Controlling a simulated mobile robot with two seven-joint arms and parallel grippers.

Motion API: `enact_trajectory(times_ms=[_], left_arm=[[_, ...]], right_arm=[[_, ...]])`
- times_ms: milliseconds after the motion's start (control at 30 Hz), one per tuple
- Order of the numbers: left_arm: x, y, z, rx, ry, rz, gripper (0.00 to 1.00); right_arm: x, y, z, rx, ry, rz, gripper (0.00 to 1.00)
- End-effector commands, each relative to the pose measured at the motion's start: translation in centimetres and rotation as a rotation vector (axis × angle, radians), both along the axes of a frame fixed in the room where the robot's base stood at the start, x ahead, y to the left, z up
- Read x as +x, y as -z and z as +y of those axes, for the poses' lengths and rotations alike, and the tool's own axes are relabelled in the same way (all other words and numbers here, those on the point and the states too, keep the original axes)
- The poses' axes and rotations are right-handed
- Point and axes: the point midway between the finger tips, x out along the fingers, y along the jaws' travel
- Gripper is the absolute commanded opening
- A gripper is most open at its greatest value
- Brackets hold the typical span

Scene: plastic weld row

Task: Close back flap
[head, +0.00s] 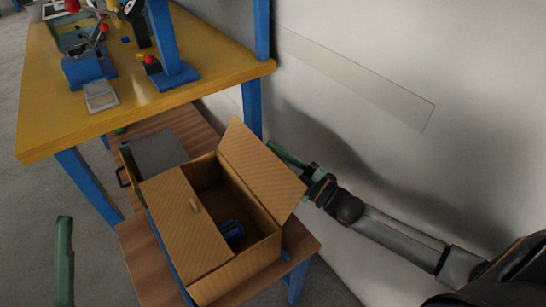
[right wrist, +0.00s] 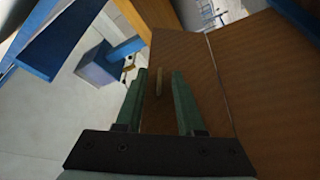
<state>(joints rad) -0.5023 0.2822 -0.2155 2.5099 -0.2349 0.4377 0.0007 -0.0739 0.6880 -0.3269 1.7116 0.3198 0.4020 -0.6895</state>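An open cardboard box (head: 235,278) stands on a low wooden table. Its raised flap (head: 262,170) leans outward on the side toward the wall; I take it as the back flap. The opposite flap (head: 185,225), with a hand slot, lies over part of the opening. My right gripper (head: 285,154) is beside the raised flap, on its outer, wall side. In the right wrist view its green fingers (right wrist: 159,72) are apart, with cardboard (right wrist: 185,60) beyond them; contact is unclear. Only one green finger of my left gripper (head: 64,260) shows, at lower left.
A blue object (head: 232,231) sits inside the box. A grey case (head: 158,155) is behind it on the low table (head: 140,265). A yellow workbench (head: 150,100) with blue legs stands beyond. The pale wall (head: 400,60) is close on the right.

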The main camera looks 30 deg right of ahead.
Motion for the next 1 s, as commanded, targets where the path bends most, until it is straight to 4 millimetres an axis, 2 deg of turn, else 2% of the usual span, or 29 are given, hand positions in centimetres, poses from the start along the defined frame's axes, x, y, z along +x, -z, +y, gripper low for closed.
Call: enact_trajectory(times_ms=[267, 600, 1000], left_arm=[[0.01, 0.01, -0.01, -0.001, 0.001, 0.0, 0.7], [0.0, 0.02, -0.03, 0.0, 0.001, 0.0, 0.7], [-0.01, 0.01, -0.04, 0.0, 0.002, 0.0, 0.7]], right_arm=[[0.12, -0.03, 0.07, 0.0, 0.0, 0.0, 0.38], [0.09, -0.03, 0.06, 0.0, 0.0, 0.0, 0.0], [0.08, -0.02, 0.06, 0.0, 0.0, 0.0, 0.0]])
